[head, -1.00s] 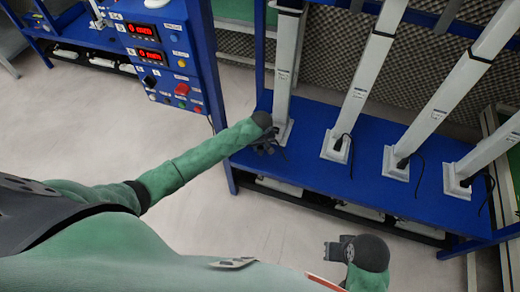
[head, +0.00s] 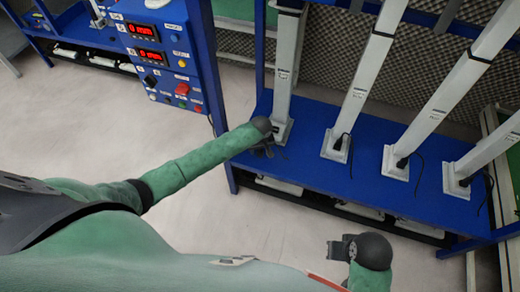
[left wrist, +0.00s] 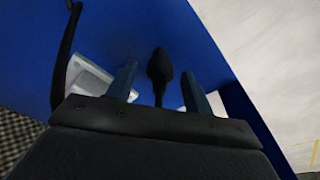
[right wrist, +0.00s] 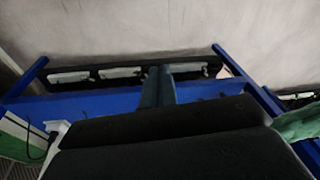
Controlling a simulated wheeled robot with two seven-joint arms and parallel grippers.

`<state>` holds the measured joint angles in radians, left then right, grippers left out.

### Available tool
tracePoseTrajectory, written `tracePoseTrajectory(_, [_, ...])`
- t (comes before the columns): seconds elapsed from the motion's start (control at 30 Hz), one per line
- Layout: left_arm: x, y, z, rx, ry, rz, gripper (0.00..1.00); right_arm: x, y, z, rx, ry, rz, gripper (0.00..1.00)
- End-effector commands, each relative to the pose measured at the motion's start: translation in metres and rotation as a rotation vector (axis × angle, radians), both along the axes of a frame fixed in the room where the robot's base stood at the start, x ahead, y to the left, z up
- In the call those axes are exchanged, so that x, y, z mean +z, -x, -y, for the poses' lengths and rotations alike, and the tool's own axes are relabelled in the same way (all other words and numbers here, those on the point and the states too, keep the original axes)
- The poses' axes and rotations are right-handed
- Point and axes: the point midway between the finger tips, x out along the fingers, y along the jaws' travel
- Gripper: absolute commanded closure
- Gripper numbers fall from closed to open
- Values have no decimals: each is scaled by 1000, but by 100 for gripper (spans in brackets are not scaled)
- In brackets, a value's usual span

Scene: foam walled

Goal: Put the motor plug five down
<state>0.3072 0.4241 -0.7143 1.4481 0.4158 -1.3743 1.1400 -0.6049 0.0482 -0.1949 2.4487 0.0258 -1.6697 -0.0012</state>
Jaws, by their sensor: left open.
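The black motor plug (left wrist: 159,68) shows in the left wrist view between the two fingers of my left gripper (left wrist: 158,88). The fingers are open with a gap on each side of the plug. Blue shelf surface lies behind the plug; I cannot tell whether the plug touches it. In the head view my left gripper (head: 264,148) is low over the blue shelf (head: 309,164), beside the foot of the leftmost white column (head: 283,97); the plug is not clear there. My right gripper (head: 338,250) is away from the shelf, its fingers (right wrist: 158,86) together and empty.
More white columns (head: 354,97) stand on the shelf to the right, with black plugs and cables at their feet. A blue control cabinet (head: 160,60) with red displays stands at the left. The pale floor (head: 90,120) in front is clear.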

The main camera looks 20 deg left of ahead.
Motion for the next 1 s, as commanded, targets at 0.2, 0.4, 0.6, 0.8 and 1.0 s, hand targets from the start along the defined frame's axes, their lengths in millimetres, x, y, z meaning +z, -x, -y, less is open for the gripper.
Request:
tracePoseTrajectory(0.2, [21, 2, 1, 0, 1, 2, 48, -2, 0, -2, 1, -4, 5, 100])
tracePoseTrajectory(0.4, [59, 6, 3, -1, 1, 3, 48, -6, -2, -5, 6, -12, 16, 100])
tracePoseTrajectory(0.6, [94, 10, 5, -1, 1, 2, 48, -10, -2, -10, 13, -20, 21, 100])
tracePoseTrajectory(0.8, [115, 12, 6, 0, 1, 1, 48, -14, -4, -11, 14, -23, 30, 100])
tracePoseTrajectory(1.0, [116, 29, 18, -40, 15, -2, 48, -15, -4, -11, 14, -23, 29, 100])
